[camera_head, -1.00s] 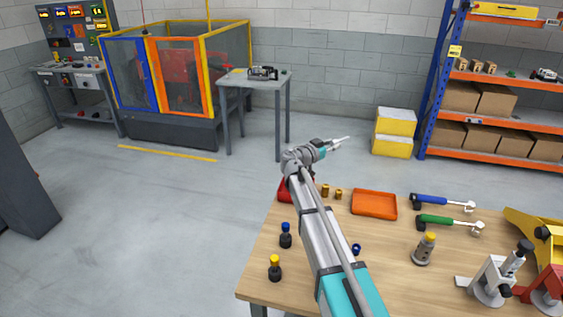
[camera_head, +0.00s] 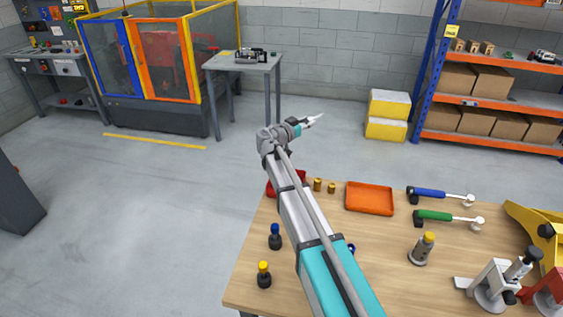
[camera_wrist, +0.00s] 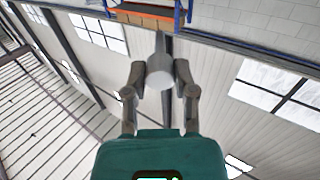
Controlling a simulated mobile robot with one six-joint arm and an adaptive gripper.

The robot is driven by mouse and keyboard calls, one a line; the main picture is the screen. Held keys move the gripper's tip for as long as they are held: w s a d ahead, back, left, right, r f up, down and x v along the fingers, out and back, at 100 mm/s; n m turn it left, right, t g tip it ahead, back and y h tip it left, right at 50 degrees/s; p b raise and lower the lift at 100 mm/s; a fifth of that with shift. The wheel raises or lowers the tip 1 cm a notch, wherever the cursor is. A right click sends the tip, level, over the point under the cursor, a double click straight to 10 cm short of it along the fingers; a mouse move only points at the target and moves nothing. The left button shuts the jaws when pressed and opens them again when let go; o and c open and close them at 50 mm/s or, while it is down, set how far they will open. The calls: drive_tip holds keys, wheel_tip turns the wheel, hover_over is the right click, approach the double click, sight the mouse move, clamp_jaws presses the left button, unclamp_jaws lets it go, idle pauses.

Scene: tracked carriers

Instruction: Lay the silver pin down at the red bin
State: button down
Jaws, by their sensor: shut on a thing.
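My gripper (camera_head: 312,121) is held out past the far edge of the wooden table, in the air. In the wrist view my gripper (camera_wrist: 159,78) is shut on the silver pin (camera_wrist: 160,72), a pale grey cylinder seen nearly end-on between the two fingers. In the head view the pin is too small to make out clearly. The red bin (camera_head: 272,188) stands at the far left corner of the wooden table, largely hidden behind my arm. The gripper is beyond it and above it in the picture.
On the wooden table (camera_head: 385,240) are an orange tray (camera_head: 369,198), two brass pieces (camera_head: 318,185), blue- and yellow-topped dark pieces (camera_head: 275,238), two hammer-like tools (camera_head: 440,195) and a grey cylinder (camera_head: 422,250). A small grey table (camera_head: 243,62) stands behind.

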drive_tip(key=shift+a, duration=0.2)
drive_tip(key=s+a+f+n+g+y+b, duration=0.1)
drive_tip(key=s+a+f+n+g+y, duration=0.1)
drive_tip(key=s+a+f+y, duration=0.4)
drive_tip(key=s+a+f, duration=0.2)
drive_tip(key=s+f, duration=0.2)
drive_tip(key=shift+f+g, duration=0.25)
drive_tip(key=shift+g, duration=0.05)
drive_tip(key=shift+a, duration=0.1)
drive_tip(key=shift+w, duration=0.1)
wheel_tip(320, 180, down, 9)
drive_tip(key=b, duration=0.9)
idle(0.4)
idle(0.3)
drive_tip(key=shift+c, duration=1.8)
unclamp_jaws()
